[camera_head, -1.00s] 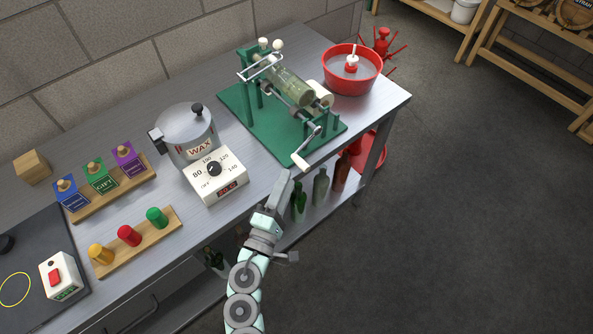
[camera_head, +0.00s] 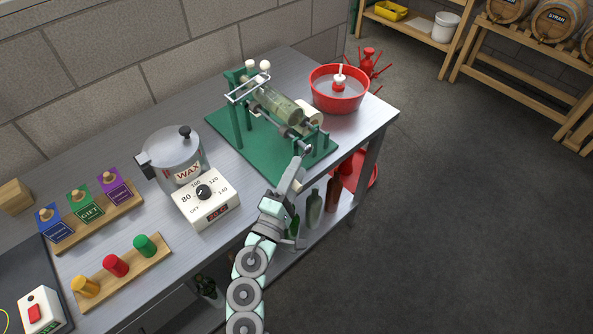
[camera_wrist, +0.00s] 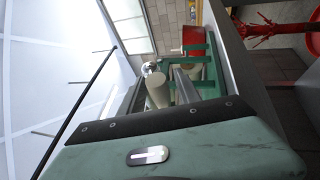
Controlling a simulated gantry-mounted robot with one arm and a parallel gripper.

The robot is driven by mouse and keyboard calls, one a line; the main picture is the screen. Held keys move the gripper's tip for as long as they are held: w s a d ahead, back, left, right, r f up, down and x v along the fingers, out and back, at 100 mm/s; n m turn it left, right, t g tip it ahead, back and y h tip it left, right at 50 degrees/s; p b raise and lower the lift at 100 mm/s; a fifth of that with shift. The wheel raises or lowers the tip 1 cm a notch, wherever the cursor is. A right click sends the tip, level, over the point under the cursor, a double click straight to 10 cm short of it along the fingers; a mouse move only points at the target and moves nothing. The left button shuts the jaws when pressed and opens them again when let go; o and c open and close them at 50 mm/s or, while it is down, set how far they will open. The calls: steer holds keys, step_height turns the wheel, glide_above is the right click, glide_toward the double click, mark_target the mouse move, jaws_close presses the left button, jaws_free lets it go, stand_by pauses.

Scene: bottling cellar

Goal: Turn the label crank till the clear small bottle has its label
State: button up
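The green labelling machine (camera_head: 235,128) stands at the back right of the steel bench. A clear, greenish-looking small bottle (camera_head: 280,105) lies across its rollers; I cannot make out a label on it. A pale label roll (camera_head: 309,113) sits beside the bottle. The label crank (camera_head: 306,149) is at the machine's front right; its handle is largely hidden by my gripper. My gripper (camera_head: 297,166) is at the crank, touching or very close. In the wrist view a cream cylinder (camera_wrist: 157,90) lies beside a grey finger (camera_wrist: 185,84); the finger gap is unclear.
The wax pot (camera_head: 172,160) and its dial box (camera_head: 207,207) stand left of the machine. A red basin (camera_head: 338,98) is close behind it on the right. Stamp blocks and coloured capsules on wooden racks (camera_head: 160,258) are at left. Bottles stand on the shelf below. Open floor lies right.

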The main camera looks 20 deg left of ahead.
steer(key=shift+w, duration=0.2)
steer(key=shift+s, duration=0.1)
jaws_close()
